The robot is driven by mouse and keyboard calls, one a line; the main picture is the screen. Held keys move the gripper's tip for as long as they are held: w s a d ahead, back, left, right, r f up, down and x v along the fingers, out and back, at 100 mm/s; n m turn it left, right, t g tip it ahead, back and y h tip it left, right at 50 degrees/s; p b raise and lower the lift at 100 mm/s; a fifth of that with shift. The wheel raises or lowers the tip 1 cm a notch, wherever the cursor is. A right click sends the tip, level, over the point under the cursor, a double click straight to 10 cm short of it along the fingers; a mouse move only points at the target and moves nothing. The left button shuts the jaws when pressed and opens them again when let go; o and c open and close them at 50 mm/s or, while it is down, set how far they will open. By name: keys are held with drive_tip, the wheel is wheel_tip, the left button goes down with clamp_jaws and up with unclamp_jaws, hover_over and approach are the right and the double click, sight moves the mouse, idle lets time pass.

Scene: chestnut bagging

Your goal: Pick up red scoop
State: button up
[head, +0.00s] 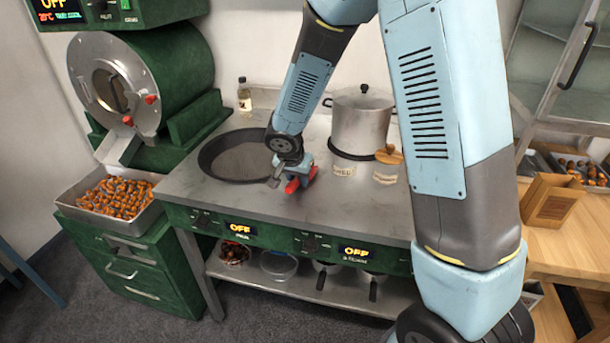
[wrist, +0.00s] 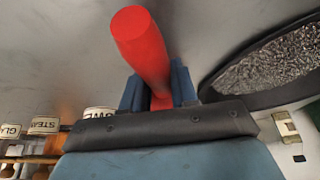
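The red scoop (head: 291,187) is on the metal worktop, just right of the wide dark pan. My gripper (head: 300,172) is down over it and hides most of it in the head view. In the wrist view the scoop's thick red handle (wrist: 140,42) runs between the two blue fingers of my gripper (wrist: 158,88), its rounded end pointing away from the gripper body. The fingers stand close on both sides of the handle. Whether both press on it cannot be made out. The scoop's bowl is not clearly visible.
The dark pan (head: 232,165) lies close left of my gripper. A lidded pot (head: 361,124) stands behind to the right, with labels and a wooden lid-like piece (head: 389,154) near it. A tray of chestnuts (head: 80,203) sits at left. The worktop's front is clear.

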clamp_jaws()
